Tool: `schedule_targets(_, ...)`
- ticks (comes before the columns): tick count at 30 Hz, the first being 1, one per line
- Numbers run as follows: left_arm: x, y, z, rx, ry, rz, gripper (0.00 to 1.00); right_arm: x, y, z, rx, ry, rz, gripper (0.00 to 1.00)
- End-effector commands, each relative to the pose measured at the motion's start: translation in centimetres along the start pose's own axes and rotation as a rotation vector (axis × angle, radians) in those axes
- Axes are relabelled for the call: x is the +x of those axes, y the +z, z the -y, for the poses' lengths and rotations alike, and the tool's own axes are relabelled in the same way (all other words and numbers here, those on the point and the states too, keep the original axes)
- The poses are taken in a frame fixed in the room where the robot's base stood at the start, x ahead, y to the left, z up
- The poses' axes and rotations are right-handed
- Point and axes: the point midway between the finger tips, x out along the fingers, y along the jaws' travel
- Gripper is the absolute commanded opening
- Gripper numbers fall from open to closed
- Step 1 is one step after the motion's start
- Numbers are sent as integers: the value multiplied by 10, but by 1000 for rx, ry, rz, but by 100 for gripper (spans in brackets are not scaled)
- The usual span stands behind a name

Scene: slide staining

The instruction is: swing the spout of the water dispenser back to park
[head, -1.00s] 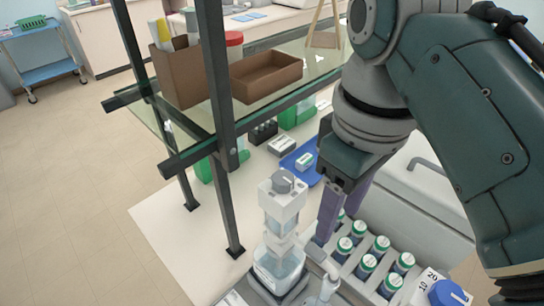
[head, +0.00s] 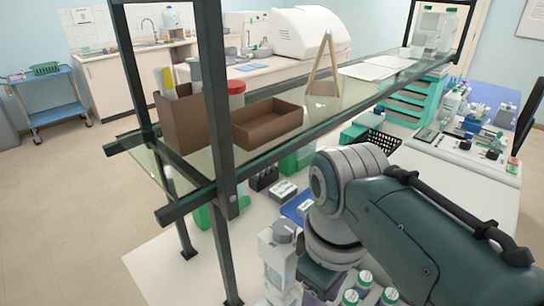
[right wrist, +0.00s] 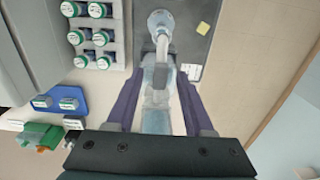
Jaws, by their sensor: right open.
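The water dispenser (head: 279,255) stands on the bench at the lower middle of the head view, a pale column with a grey knob on top. Its base is cut off by the picture edge. In the right wrist view its clear body (right wrist: 156,120) lies between the two purple fingers. The pale spout (right wrist: 163,42) runs away from the body past the fingertips, toward a round white piece on a grey surface. My right gripper (right wrist: 160,80) is open around this area; I cannot tell whether either finger touches. My left gripper is not in view.
A glass shelf on dark posts (head: 222,150) stands just left of the dispenser, carrying a brown tray (head: 266,122). White-capped bottles (head: 365,279) stand in a rack beside my right arm. A blue tray (head: 297,206) lies behind the dispenser.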

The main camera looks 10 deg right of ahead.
Motion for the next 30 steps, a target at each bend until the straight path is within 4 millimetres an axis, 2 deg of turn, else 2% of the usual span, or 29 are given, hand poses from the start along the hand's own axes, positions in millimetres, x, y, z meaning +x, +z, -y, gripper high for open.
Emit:
schedule_targets(4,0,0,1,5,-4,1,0,0,0,0,0,0,0,51)
schedule_targets(18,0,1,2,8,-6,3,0,0,0,0,0,0,0,0)
schedule_targets(30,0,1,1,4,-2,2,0,-1,0,0,0,0,0,0)
